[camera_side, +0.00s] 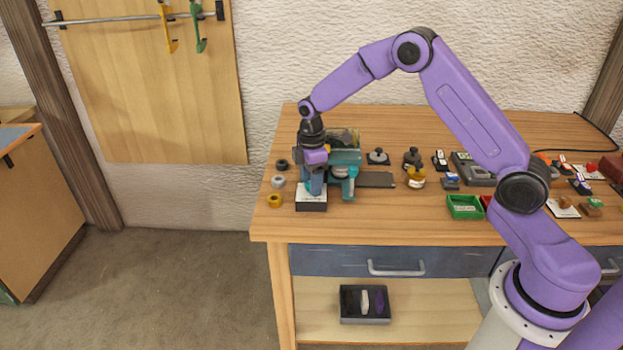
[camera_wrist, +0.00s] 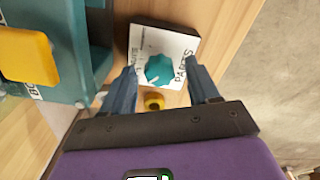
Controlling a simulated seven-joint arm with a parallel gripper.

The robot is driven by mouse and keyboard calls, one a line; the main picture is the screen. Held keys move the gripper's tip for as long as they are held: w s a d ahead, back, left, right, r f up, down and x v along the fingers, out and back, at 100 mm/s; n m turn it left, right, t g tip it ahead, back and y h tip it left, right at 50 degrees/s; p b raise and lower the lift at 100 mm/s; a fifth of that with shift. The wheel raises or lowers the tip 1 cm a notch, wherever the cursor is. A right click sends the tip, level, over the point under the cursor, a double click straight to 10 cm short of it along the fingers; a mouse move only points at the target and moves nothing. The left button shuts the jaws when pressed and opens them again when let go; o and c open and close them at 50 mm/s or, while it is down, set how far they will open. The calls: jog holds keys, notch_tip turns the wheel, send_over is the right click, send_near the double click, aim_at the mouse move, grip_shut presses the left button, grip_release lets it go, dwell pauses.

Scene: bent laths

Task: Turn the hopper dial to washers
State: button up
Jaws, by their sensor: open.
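The hopper dial (camera_wrist: 158,70) is a teal knob on a white plate (camera_wrist: 178,44) atop a dark box. The plate carries black lettering; "PARTS" reads along one side, the other words are too small to read. I cannot tell which word the knob points to. In the side view the box (camera_side: 311,203) sits near the table's left front, beside a teal machine (camera_side: 345,160). My gripper (camera_wrist: 160,68) is open, with one blue finger on each side of the knob in the wrist view. It is pointing down just above the box in the side view (camera_side: 313,186); contact cannot be told.
A yellow ring (camera_side: 274,201), a grey ring (camera_side: 278,182) and a dark ring (camera_side: 282,165) lie left of the box. A dark flat bar (camera_side: 376,180) extends right of the machine. A green tray (camera_side: 464,207) and several small items stand further right. The table's front edge is close.

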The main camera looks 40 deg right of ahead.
jog(key=c, duration=1)
jog(key=shift+c, duration=0.2)
jog(key=m, duration=0.4)
jog(key=shift+m, duration=0.3)
jog(key=m, duration=1.4)
jog(key=shift+m, duration=0.7)
